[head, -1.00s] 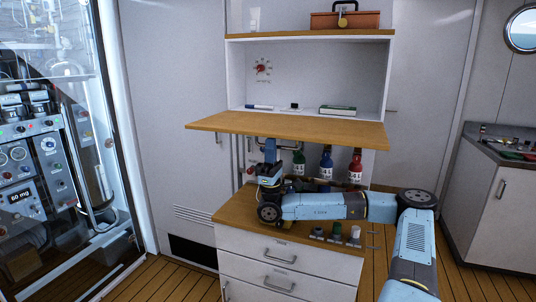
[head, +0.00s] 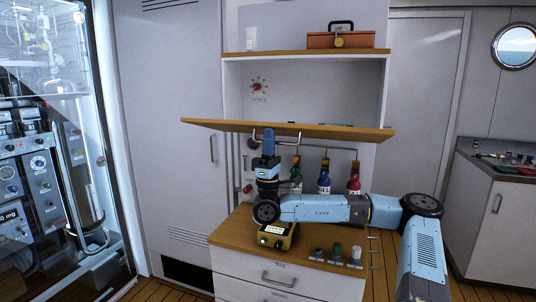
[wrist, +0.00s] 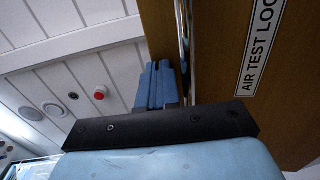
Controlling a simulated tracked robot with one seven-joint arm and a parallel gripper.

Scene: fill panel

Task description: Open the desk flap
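The desk flap (head: 330,130) is a wooden panel standing out from the white cabinet, its front edge tilted slightly up. A metal bar handle (head: 292,138) hangs on its underside. My gripper (head: 267,136) points up from below, at the handle and close under the flap. In the wrist view my blue fingers (wrist: 157,85) are side by side with no clear gap, beside the metal bar and the wooden face (wrist: 225,60) labelled "AIR TEST LO...". The bar does not show between the fingers. Whether they touch the flap is hard to tell.
Below the flap, a wooden counter (head: 235,228) carries a yellow box (head: 278,236) and several knobs. Green, blue (head: 324,178) and red bottles stand behind my arm. A brown case (head: 342,40) sits on the cabinet top. A glass-fronted equipment cabinet is at left.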

